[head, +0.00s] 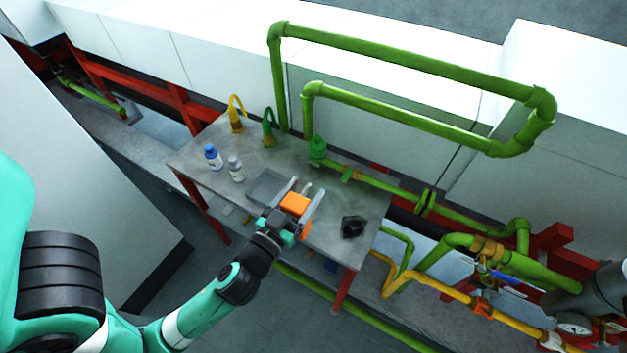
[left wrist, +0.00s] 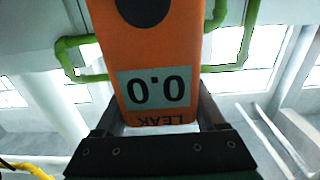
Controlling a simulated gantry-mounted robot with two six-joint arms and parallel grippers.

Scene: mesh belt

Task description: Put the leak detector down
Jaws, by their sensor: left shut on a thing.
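The leak detector (head: 296,203) is a small orange box with a dark round spot and a pale display reading 0.0. It also fills the middle of the left wrist view (left wrist: 155,55), where its text appears upside down. My left gripper (head: 297,205) is shut on it, one finger on each side. The gripper and detector are over the grey table (head: 325,235), near its front edge. I cannot tell whether the detector touches the tabletop. My right gripper is not in view.
A grey tray (head: 268,187) lies just left of the gripper. A blue-capped bottle (head: 213,158) and a white bottle (head: 236,169) stand farther left. A black object (head: 353,227) lies to the right. Green pipes (head: 410,62) rise behind the table.

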